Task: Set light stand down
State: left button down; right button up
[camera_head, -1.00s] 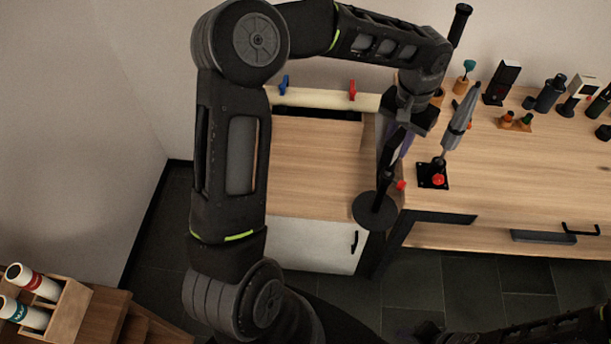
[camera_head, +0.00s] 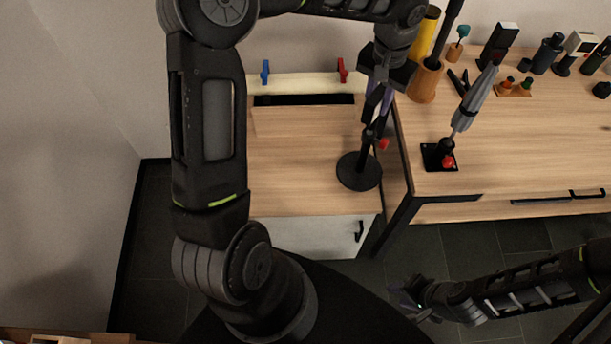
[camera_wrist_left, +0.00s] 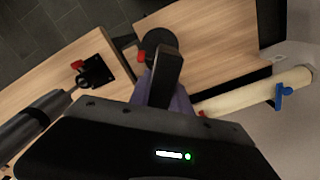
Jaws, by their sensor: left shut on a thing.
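The light stand has a round black base (camera_head: 359,172), a dark upright pole and a red knob (camera_head: 383,144). My left gripper (camera_head: 376,98) is shut on the pole above the knob, holding the stand near upright. The base is over the front right part of the low wooden cabinet top (camera_head: 290,150); I cannot tell if it touches. In the left wrist view the base (camera_wrist_left: 160,41) shows beyond the pole, partly hidden by it. My right gripper (camera_head: 408,301) is empty, low in front of the furniture; its jaw opening is unclear.
A pale roll (camera_head: 300,84) with blue and red clamps runs along the cabinet's back. The cabinet's left part is clear.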

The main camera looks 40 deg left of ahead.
pick_arm(q)
jog(key=shift+r, duration=0.1)
jog(key=shift+s+a+r, duration=0.1)
jog(key=shift+a, duration=0.4)
jog(key=s+a+r+n+b, duration=0.3)
jog(key=s+a+r+n, duration=0.3)
jog(key=s+a, duration=0.3)
jog(key=a+n, duration=0.1)
jog(key=a, duration=0.1)
jog(key=shift+a, duration=0.35)
jog(key=shift+s+f, duration=0.1)
notch_tip(320, 180, down, 6)
jog(key=shift+p, duration=0.35)
jog(key=shift+f, duration=0.1)
